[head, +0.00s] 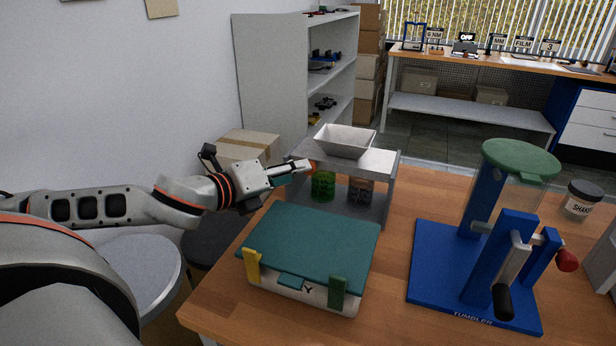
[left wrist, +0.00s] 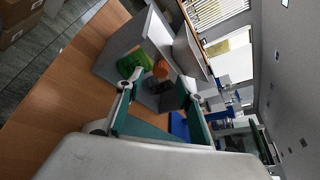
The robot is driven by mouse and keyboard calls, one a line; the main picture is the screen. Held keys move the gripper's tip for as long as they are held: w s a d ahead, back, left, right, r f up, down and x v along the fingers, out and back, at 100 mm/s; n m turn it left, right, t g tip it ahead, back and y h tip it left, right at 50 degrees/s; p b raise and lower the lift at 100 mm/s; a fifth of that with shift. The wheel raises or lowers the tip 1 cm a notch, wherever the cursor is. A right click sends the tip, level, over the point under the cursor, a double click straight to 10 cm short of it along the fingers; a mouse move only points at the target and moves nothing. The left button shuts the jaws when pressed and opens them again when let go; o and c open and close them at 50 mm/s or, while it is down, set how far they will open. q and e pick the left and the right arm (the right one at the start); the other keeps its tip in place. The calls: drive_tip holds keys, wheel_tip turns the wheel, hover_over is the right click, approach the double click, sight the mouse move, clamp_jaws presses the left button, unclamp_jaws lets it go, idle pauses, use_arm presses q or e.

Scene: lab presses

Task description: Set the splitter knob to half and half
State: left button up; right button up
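The splitter is a grey stand (head: 378,160) with a white hopper (head: 345,139) on top, at the back of the wooden table. A green jar (head: 323,186) and a greyish jar (head: 360,191) stand under it. An orange knob (left wrist: 160,69) shows in the left wrist view, ahead of and between my fingers; its setting cannot be read. My left gripper (head: 300,168) is at the splitter's left front side. In the left wrist view my left gripper (left wrist: 158,84) has its fingers apart with nothing clasped between them. In the head view the gripper mostly hides the knob. My right gripper is not in view.
A teal-lidded box (head: 312,245) with yellow and green clips sits just in front of the splitter, below my left gripper. A blue tumbler (head: 440,270) with a green-lidded drum stands to the right. A dark-lidded jar (head: 580,203) is at the far right. Some tabletop behind is clear.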

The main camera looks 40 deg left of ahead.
use_arm(q)
drive_tip(key=shift+b+x, duration=1.55)
drive_tip(key=shift+x, duration=0.85)
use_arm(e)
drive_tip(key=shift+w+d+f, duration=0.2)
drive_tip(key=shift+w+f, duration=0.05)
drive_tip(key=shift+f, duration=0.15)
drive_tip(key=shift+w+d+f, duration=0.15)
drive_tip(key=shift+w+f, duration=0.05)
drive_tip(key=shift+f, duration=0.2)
